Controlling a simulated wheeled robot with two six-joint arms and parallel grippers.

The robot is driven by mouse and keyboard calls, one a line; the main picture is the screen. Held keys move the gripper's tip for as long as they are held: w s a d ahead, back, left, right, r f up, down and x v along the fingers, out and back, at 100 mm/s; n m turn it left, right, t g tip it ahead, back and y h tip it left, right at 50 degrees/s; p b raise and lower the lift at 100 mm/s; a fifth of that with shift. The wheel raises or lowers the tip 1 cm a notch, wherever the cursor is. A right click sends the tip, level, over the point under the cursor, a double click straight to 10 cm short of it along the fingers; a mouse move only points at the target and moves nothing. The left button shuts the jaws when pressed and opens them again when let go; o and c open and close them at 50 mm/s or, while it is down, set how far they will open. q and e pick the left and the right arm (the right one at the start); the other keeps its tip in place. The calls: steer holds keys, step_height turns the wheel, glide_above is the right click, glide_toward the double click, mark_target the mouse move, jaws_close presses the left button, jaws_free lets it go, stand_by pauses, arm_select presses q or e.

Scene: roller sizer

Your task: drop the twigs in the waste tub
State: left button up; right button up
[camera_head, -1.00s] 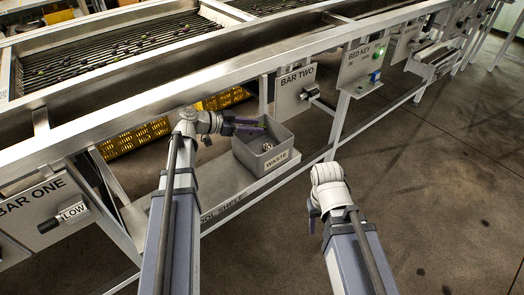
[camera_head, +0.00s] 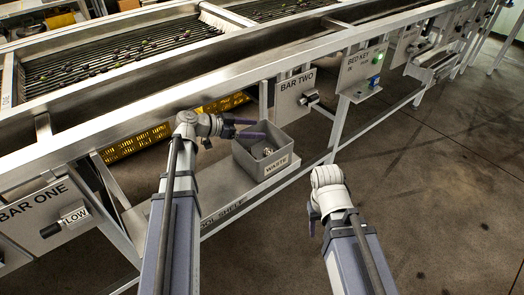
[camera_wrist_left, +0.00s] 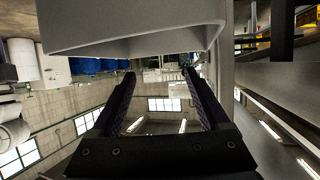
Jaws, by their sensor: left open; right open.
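The grey waste tub (camera_head: 279,169), labelled WASTE, stands on the tool shelf in the head view. A few small pale and dark bits (camera_head: 267,151) lie in it; I cannot tell whether they are twigs. My left gripper (camera_head: 258,128) is open, its dark fingers level over the tub's back left part. In the left wrist view the left gripper (camera_wrist_left: 158,75) has its fingers spread with nothing between them, and a grey wall of the tub (camera_wrist_left: 130,32) fills the top. My right gripper (camera_head: 312,218) is open and apart from the tub, over the floor.
The tool shelf (camera_head: 222,209) runs under the machine's long steel rail. The BAR TWO panel (camera_head: 296,93) is behind the tub, and the BAR ONE panel (camera_head: 45,215) is at the left. The roller bed (camera_head: 120,50) carries small dark fruit. Open floor lies at the right.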

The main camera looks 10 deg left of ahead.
arm_select(q)
step_height(320, 180, up, 9)
steer(key=p, duration=0.8)
steer(key=s+d+f+n+g+y+p, duration=0.2)
steer(key=s+d+f+g+y+p, duration=0.3)
steer(key=s+d, duration=0.75)
steer(key=s+d+f+n+g+y+p, duration=0.1)
steer(key=s+d+n+g+y+p, duration=0.1)
steer(key=s+y, duration=0.5)
steer(key=s+n+g, duration=0.1)
steer(key=s+n, duration=0.1)
steer(key=s, duration=0.1)
steer(key=shift+s+n+p, duration=0.35)
steer(key=shift+n, duration=0.05)
